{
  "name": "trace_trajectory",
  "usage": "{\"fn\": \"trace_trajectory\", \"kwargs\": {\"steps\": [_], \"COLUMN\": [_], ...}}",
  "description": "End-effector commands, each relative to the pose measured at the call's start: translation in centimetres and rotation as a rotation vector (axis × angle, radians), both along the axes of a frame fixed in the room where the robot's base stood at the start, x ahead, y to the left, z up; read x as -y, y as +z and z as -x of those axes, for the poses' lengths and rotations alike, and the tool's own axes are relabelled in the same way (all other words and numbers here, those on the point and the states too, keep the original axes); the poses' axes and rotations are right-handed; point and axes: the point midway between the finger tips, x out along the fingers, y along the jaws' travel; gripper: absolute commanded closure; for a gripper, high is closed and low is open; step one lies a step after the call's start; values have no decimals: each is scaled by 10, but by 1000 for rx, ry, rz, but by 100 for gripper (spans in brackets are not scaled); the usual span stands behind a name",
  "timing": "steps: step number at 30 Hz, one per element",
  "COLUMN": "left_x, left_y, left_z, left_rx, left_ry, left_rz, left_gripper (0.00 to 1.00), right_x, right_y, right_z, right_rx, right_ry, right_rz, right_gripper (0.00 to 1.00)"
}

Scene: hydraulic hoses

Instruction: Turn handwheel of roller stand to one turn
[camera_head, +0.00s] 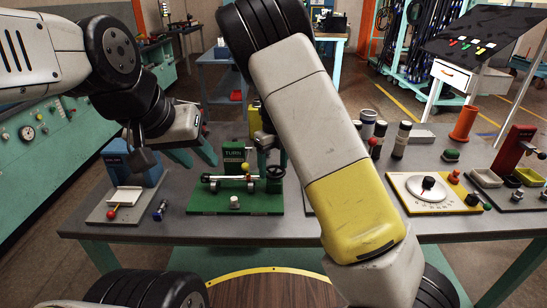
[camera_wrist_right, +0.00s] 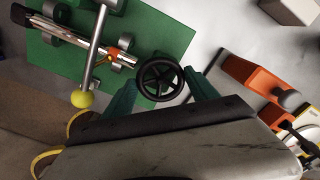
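The roller stand has a green base (camera_head: 235,203) on the workbench, with a green block marked TURN (camera_head: 234,156) behind its rollers. In the right wrist view its green plate (camera_wrist_right: 160,35) carries the rollers and a metal bar with a yellow knob (camera_wrist_right: 82,99). The black spoked handwheel (camera_wrist_right: 160,78) lies between the two green fingers of my right gripper (camera_wrist_right: 160,84), which are apart on either side of its rim; I cannot tell whether they touch it. In the head view my right forearm hides most of that gripper. My left gripper (camera_head: 201,163) is open and empty, left of the stand.
A grey tray with a red-knobbed part (camera_head: 113,214) stands left of the stand. A yellow-edged dial panel (camera_head: 430,190), cylinders (camera_head: 401,140) and a red press (camera_head: 512,150) stand to the right. An orange part (camera_wrist_right: 250,76) lies right of the wheel.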

Motion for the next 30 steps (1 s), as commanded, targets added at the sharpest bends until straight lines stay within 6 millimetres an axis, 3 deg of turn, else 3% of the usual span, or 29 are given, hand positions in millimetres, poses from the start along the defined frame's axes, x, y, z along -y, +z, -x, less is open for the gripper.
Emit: {"fn": "trace_trajectory", "kwargs": {"steps": [14,30], "left_x": [0,0], "left_y": [0,0], "left_z": [0,0], "left_rx": [0,0], "left_ry": [0,0], "left_rz": [0,0], "left_gripper": [64,64], "right_x": [0,-1], "right_y": [0,0], "right_z": [0,2], "right_rx": [-1,0], "right_ry": [100,574], "right_rz": [1,1], "right_gripper": [73,73]}}
